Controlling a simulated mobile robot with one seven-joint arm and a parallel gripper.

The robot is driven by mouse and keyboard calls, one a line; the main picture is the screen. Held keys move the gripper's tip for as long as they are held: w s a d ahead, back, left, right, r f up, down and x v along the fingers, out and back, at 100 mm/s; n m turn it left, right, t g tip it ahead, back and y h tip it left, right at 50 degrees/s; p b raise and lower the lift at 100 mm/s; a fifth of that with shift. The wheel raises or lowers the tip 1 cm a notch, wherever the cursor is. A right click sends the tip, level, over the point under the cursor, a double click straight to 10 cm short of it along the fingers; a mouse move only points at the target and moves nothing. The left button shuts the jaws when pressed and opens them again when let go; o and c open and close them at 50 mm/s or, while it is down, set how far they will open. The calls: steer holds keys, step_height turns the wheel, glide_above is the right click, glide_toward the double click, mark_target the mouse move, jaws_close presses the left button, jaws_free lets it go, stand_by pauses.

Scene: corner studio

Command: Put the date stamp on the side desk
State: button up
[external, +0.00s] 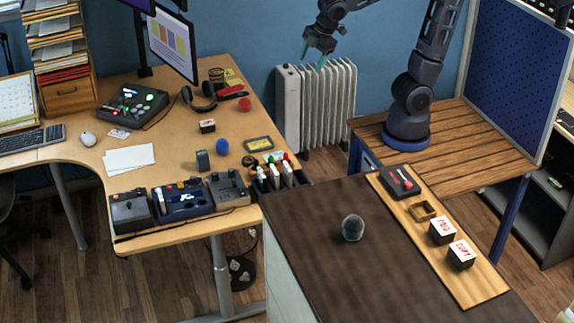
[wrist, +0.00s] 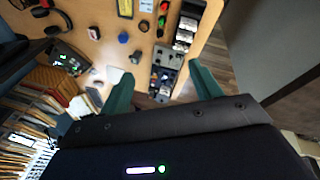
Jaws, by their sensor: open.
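I cannot tell for certain which object is the date stamp. A small dark block with a red-marked white top (external: 207,126) sits on the light wood corner desk (external: 180,95); it also shows in the wrist view (wrist: 123,37). Two similar blocks, a nearer one (external: 461,254) and a farther one (external: 442,230), stand on a wooden strip (external: 485,286) on the dark brown counter (external: 310,225). Which surface is the side desk is unclear. My gripper (external: 313,57) is open and empty, raised in front of the blue wall; its green fingers also show in the wrist view (wrist: 161,74).
A blue ball (external: 222,147), a red ball (external: 244,104), headphones (external: 199,97) and control boxes (external: 180,200) crowd the corner desk. A dark round object (external: 353,228) sits on the counter. A white radiator (external: 318,105) stands below my gripper. The counter's front is clear.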

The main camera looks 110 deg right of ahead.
steer(key=s+a+m+y, duration=0.1)
steer(key=s+a+m, duration=0.1)
steer(key=s, duration=0.6)
steer(key=s+a+f+m+t, duration=0.1)
steer(key=s+a+m, duration=0.1)
steer(key=s, duration=0.6)
steer(key=shift+s+f+m+y, duration=0.25)
steer(key=shift+f+m+y, duration=0.05)
steer(key=shift+m+y, duration=0.1)
